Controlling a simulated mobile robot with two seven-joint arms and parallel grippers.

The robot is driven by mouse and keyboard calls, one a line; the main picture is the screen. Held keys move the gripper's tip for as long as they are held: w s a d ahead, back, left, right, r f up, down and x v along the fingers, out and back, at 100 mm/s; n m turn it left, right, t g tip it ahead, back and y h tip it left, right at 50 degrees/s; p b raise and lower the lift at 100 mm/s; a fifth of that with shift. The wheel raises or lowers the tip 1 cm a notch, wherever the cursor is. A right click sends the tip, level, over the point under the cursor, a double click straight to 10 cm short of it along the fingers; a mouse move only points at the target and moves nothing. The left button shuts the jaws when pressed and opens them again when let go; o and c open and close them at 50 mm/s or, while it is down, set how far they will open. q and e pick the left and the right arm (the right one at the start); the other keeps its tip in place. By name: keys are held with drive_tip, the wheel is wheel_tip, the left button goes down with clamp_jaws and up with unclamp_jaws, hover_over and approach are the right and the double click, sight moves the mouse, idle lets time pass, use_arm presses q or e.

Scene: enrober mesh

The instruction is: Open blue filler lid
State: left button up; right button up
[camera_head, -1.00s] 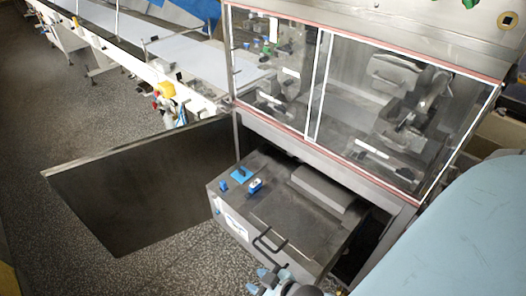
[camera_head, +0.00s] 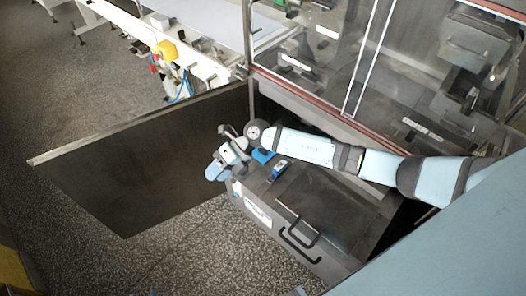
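A dark metal box (camera_head: 322,205) stands pulled out below the glazed machine. A flat blue piece, which looks like the blue filler lid (camera_head: 263,156), lies on its top near the left rear corner, partly covered by my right arm. I cannot see whether it is raised. My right gripper (camera_head: 221,162) is at the box's left edge, just left of the blue piece. Its two blue-padded fingers look apart, with nothing seen between them. I cannot tell whether it touches the box. My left gripper is not in view.
A blue-and-white switch (camera_head: 279,170) sits on the box top, close to my arm. A black handle (camera_head: 300,238) is on the box's front. An open dark door panel (camera_head: 130,165) stands left. Glazed doors (camera_head: 345,60) rise behind. The floor in front is clear.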

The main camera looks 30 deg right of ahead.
drive_tip(key=w+d+f+n+h, duration=0.2)
drive_tip(key=w+d+h, duration=0.4)
drive_tip(key=d, duration=0.5)
wheel_tip(320, 180, up, 2)
drive_tip(key=h+b, duration=0.1)
drive_tip(key=h, duration=0.4)
hover_over(263, 151)
drive_tip(key=f+b, duration=0.3)
drive_tip(key=f, duration=0.1)
drive_tip(key=f+b, duration=0.3)
drive_tip(key=f, duration=0.1)
drive_tip(key=f+b, duration=0.2)
drive_tip(key=f, duration=0.2)
drive_tip(key=shift+w+d+f+b, duration=0.15)
drive_tip(key=shift+w+f+b, duration=0.15)
drive_tip(key=shift+w+b, duration=0.1)
drive_tip(key=shift+f, duration=0.45)
clamp_jaws()
